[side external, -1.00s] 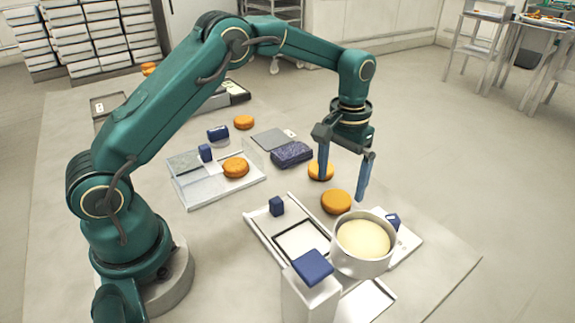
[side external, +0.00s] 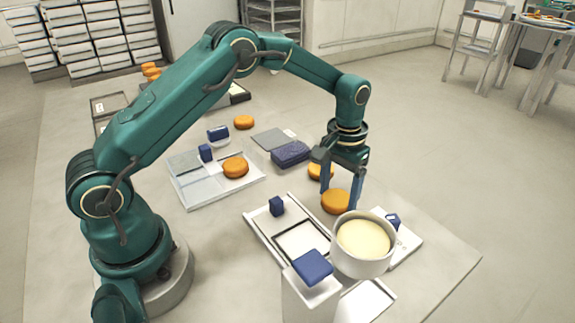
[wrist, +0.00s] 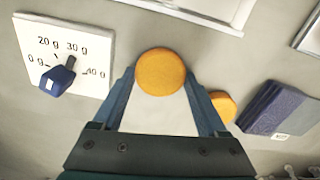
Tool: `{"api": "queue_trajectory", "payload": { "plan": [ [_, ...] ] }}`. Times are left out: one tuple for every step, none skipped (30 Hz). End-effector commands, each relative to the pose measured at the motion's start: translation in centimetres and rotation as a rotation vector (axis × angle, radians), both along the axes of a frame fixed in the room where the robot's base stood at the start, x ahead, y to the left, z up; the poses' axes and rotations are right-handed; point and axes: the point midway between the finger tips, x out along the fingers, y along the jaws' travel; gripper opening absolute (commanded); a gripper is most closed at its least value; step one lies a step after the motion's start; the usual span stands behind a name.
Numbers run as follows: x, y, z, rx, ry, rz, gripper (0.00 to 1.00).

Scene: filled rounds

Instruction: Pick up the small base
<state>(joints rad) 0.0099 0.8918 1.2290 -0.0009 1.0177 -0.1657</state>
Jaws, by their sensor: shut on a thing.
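An orange round base (side external: 336,201) lies on the table just behind the pot. It also shows in the wrist view (wrist: 161,72), between my fingertips. My gripper (side external: 342,196) points down and is shut on this base, one finger on each side. The base appears still at table level. A second orange round (side external: 316,171) lies just behind, partly hidden by a finger; the wrist view shows it (wrist: 223,105) beside the right finger.
A pot of pale cream (side external: 364,240) stands close in front. A dial plate (wrist: 90,35) with a blue knob and gram marks is beside it. A dark blue box (side external: 291,154), a clear tray with a round (side external: 235,168) and a framed tray (side external: 262,226) lie to the left.

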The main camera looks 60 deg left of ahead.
Motion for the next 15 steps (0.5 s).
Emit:
{"api": "queue_trajectory", "payload": {
  "plan": [
    [0.0, 0.0, 0.0, 0.000, 0.000, 0.000, 0.51],
    [0.0, 0.0, 0.1, 0.000, -0.001, 0.000, 0.51],
    [0.0, 0.0, 0.1, 0.000, -0.001, 0.000, 0.51],
    [0.0, 0.0, 0.2, 0.000, -0.001, 0.000, 0.51],
    [0.0, 0.0, 0.4, 0.000, -0.002, 0.000, 0.51],
    [0.1, 0.0, 0.6, 0.000, -0.002, 0.000, 0.51],
    [0.1, 0.0, 0.8, 0.000, -0.002, 0.000, 0.51],
    [0.0, 0.0, 1.1, 0.000, -0.001, 0.000, 0.51],
    [0.1, 0.0, 1.5, 0.000, -0.003, 0.000, 0.51],
    [0.1, 0.0, 1.8, 0.000, -0.003, 0.000, 0.51],
    [0.1, 0.0, 2.2, 0.000, -0.003, 0.001, 0.51],
    [0.1, 0.0, 2.8, 0.000, -0.003, 0.001, 0.51],
    [0.1, 0.0, 3.2, 0.000, -0.003, 0.001, 0.51],
    [0.1, 0.0, 3.8, 0.001, -0.004, 0.001, 0.51],
    [0.1, 0.1, 4.4, 0.000, -0.003, 0.002, 0.51]
  ]
}}
